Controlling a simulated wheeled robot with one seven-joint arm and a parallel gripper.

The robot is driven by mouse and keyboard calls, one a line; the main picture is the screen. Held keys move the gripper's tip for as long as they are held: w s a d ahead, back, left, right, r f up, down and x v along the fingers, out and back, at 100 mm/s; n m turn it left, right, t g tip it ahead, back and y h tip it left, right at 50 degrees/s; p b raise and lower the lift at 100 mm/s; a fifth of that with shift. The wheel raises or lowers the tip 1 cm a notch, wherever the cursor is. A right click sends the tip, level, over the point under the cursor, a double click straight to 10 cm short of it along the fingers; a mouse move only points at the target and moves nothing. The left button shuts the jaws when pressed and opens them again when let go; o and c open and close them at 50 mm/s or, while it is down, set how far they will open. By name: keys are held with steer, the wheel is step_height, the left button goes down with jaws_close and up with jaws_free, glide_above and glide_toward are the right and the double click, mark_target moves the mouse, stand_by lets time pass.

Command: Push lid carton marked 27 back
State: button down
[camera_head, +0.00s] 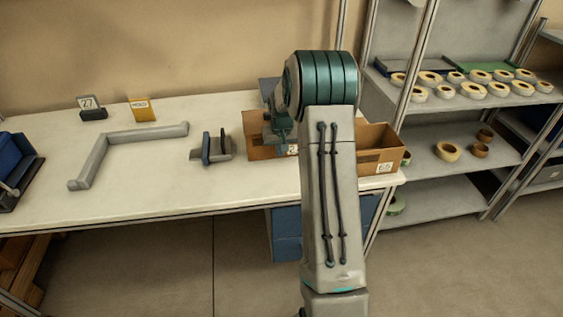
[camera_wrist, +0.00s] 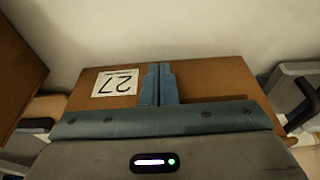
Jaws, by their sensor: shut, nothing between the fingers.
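The carton marked 27 (camera_head: 259,151) is brown and stands on the white table, largely hidden behind my arm in the head view. In the wrist view the carton (camera_wrist: 218,85) lies across the middle, its white 27 label (camera_wrist: 115,83) upside down at the left. My gripper (camera_wrist: 158,72) is shut and empty, its two blue fingers side by side over the brown face, just right of the label. Whether the fingertips touch the cardboard cannot be told. In the head view my gripper (camera_head: 281,128) is above the carton, partly hidden by my wrist.
A second labelled brown carton (camera_head: 383,153) stands right of my arm. Shelves with tape reels (camera_head: 448,152) are at right.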

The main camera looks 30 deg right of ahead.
steer(key=shift+w+d+p, duration=0.2)
steer(key=shift+w+d, duration=0.05)
steer(key=shift+w, duration=0.6)
steer(key=shift+w+d+p, duration=0.2)
steer(key=shift+w+d, duration=0.05)
steer(key=shift+w, duration=0.55)
steer(key=shift+s+a+b, duration=0.3)
steer(key=shift+s+b, duration=0.2)
steer(key=shift+s, duration=0.5)
steer(key=shift+s+a+b, duration=0.25)
steer(key=shift+s+b, duration=0.25)
steer(key=shift+s, duration=0.45)
steer(key=w+p+v, duration=0.2)
steer(key=p+v, duration=0.3)
steer(key=v, duration=0.4)
steer(key=shift+d+r+p, duration=0.3)
steer(key=shift+r+p, duration=0.05)
steer(key=shift+r, duration=0.35)
